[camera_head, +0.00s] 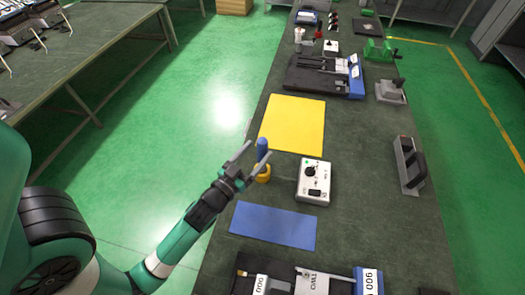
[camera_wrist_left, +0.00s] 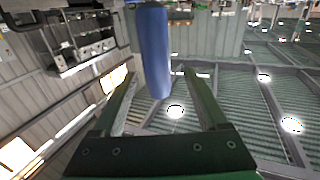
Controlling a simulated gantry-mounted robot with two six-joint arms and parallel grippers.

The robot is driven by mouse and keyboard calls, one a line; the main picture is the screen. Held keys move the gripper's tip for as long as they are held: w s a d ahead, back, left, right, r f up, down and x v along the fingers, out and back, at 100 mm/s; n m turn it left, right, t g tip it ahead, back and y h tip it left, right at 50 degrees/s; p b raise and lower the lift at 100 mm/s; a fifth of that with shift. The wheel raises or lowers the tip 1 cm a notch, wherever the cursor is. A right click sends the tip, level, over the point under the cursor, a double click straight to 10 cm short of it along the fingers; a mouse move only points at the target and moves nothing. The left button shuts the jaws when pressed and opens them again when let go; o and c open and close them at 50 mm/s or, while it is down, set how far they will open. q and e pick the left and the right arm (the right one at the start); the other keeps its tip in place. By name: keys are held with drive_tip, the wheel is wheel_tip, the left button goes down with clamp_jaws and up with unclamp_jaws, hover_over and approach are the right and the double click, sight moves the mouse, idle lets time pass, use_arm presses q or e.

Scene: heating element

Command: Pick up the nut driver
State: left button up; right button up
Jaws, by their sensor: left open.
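The nut driver's blue handle (camera_head: 262,147) stands upright in a small yellow holder (camera_head: 263,174) near the left edge of the workbench. Its lower part is hidden in the head view. My left gripper (camera_head: 258,151) is open, with its fingertips at the handle. In the left wrist view the blue handle (camera_wrist_left: 154,45) shows between and beyond the two spread fingers (camera_wrist_left: 160,76), nearer the left one. I cannot tell whether either finger touches it. My right gripper is not in view.
A white control box (camera_head: 314,181) with a dial stands right of the holder. A yellow mat (camera_head: 293,122) lies beyond and a blue mat (camera_head: 273,226) lies nearer. A grey handled fixture (camera_head: 409,164) sits at the right edge. The bench between box and fixture is clear.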

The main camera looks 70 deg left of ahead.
use_arm(q)
drive_tip(key=x, duration=0.6)
drive_tip(key=shift+w, duration=0.15)
drive_tip(key=shift+d, duration=0.15)
clamp_jaws()
idle(1.1)
